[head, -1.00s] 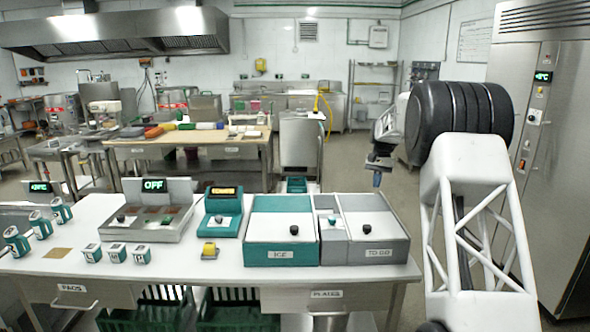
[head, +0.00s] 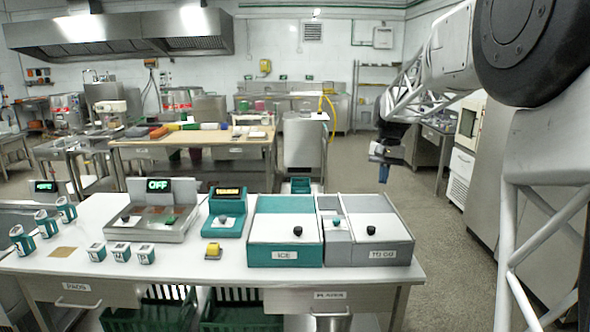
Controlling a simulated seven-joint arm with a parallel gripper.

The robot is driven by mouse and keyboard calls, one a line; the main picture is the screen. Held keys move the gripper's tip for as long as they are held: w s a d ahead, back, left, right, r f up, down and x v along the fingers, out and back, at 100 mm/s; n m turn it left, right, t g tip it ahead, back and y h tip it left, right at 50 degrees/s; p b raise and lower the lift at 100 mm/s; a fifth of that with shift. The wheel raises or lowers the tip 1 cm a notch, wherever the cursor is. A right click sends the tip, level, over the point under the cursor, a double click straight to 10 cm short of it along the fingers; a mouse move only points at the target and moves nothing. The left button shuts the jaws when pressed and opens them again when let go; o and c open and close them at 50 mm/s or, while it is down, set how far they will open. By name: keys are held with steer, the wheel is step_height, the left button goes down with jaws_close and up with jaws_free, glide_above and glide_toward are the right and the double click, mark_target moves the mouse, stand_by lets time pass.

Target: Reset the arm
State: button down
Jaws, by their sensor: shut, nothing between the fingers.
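My arm (head: 455,60) comes in from the right and folds out toward the gripper. The gripper is apart from the counter (head: 170,262) and touches nothing that I can see.
On the counter stand a teal-sided ICE bin (head: 285,233), a grey TO GO bin (head: 375,232), a teal device with a lit display (head: 227,212), a tray unit reading OFF (head: 150,215) and several small labelled cubes (head: 120,252). Open floor (head: 440,230) lies to the right.

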steer(key=s+a+r+n+t, duration=0.1)
steer(key=s+a, duration=0.1)
steer(key=s, duration=1.1)
steer(key=s+a+n+t, duration=0.1)
steer(key=s+a, duration=0.2)
steer(key=s, duration=1)
steer(key=s+a+f+t, duration=0.1)
steer(key=s+f, duration=0.3)
steer(key=s, duration=0.7)
steer(key=s+f+n+t+h, duration=0.1)
steer(key=s+f, duration=0.4)
steer(key=s, duration=0.6)
steer(key=shift+s+a, duration=0.15)
steer(key=shift+a, duration=0.25)
